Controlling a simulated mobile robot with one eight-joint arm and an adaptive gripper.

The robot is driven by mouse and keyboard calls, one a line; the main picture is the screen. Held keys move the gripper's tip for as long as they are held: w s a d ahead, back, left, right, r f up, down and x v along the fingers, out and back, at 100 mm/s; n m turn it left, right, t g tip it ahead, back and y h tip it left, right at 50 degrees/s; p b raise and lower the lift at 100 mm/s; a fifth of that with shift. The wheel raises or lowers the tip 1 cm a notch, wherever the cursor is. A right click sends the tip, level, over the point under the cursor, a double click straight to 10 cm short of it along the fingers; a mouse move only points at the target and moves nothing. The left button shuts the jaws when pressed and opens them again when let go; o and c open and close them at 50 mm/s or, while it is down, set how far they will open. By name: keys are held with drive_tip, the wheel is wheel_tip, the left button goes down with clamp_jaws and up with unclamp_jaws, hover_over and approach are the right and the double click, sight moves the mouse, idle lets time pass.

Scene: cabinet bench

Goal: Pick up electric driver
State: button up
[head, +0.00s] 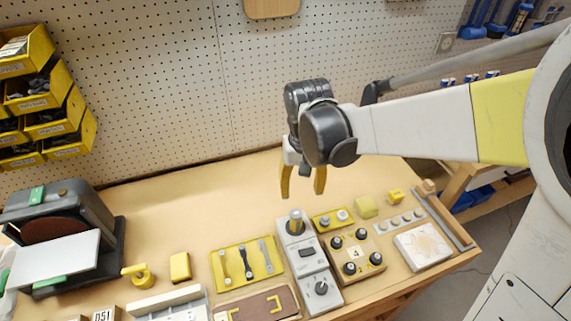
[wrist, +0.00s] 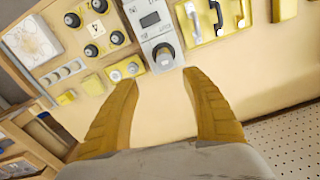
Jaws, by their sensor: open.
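My gripper (head: 303,194) is open and empty, pointing down above the bench. Its two yellow fingers also show in the wrist view (wrist: 160,76), spread apart.
A yellow tool tray (head: 222,271) lies left of the panel. A knob board (head: 372,248) and small yellow blocks (head: 367,207) lie right. A sander (head: 62,238) stands at far left. The perforated wall (head: 200,90) closes the back. Bench behind the panel is clear.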

sight(296, 214)
wheel_tip(296, 214, down, 6)
drive_tip(key=shift+a+r+b, duration=0.1)
drive_tip(key=shift+a+b, duration=0.05)
drive_tip(key=shift+b, duration=0.9)
drive_tip(key=f+b, duration=0.2)
drive_tip(key=f, duration=0.3)
drive_tip(key=shift+s+a+f+b, duration=0.15)
drive_tip(key=shift+a+f+b, duration=0.05)
drive_tip(key=shift+a+b, duration=0.2)
drive_tip(key=shift+r, duration=0.1)
clamp_jaws()
